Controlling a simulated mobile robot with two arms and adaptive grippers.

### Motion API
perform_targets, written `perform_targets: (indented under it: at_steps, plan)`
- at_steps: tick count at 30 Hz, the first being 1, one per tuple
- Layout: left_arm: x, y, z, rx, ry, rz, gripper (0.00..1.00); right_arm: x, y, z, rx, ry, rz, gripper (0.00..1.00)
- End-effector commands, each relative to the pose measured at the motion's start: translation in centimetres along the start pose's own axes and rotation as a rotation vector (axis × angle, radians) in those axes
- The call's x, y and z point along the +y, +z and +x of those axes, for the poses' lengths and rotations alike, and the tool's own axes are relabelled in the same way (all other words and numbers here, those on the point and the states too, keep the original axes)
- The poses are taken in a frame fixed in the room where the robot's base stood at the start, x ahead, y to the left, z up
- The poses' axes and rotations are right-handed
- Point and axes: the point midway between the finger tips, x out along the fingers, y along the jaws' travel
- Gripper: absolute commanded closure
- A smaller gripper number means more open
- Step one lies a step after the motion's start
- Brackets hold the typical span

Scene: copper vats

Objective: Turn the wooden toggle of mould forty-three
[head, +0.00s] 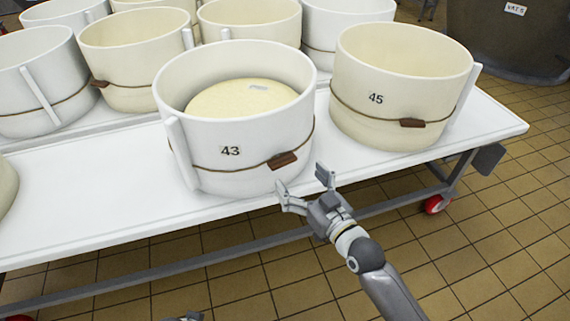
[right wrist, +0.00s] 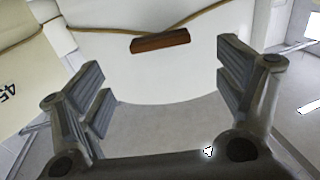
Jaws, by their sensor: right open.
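Mould forty-three (head: 235,125) is a white round mould marked "43" near the front edge of the white table. A round of cream cheese (head: 235,98) lies inside it. A brown cord runs around its wall through the wooden toggle (head: 283,160), which lies nearly level against the wall, its right end a little higher. My right gripper (head: 303,179) is open and empty, just in front of and below the toggle, apart from it. In the right wrist view the toggle (right wrist: 160,41) shows beyond and between the open fingers. A small part of my left gripper (head: 186,317) shows at the bottom edge.
Cream mould 45 (head: 395,100), with its own cord and toggle, stands right of mould forty-three. Several other moulds stand behind and left. A dark vat (head: 510,40) stands at the back right.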

Motion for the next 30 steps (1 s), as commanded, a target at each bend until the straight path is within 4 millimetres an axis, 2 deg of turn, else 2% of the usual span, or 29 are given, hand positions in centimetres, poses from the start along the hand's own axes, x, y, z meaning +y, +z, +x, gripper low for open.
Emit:
perform_targets:
  at_steps: [3,10,15,23,30]
  plan:
    - [-0.1,-0.4,-1.1,0.01,-0.002,-0.001,0.68,0.0,0.1,2.6,0.002,0.0,0.002,0.12]
    - [-0.2,-0.9,-3.2,0.021,-0.004,-0.003,0.68,0.0,0.1,6.1,0.0,0.0,0.002,0.12]
    - [-0.2,-1.1,-4.0,0.024,-0.004,-0.003,0.68,0.0,0.1,7.2,-0.001,0.0,0.001,0.12]
    - [-0.2,-1.1,-4.1,0.023,-0.004,-0.004,0.68,0.0,0.1,7.3,-0.002,0.0,0.001,0.12]
    - [-0.2,-1.1,-4.1,0.024,-0.004,-0.004,0.68,0.0,0.1,7.3,-0.002,0.0,0.001,0.4]
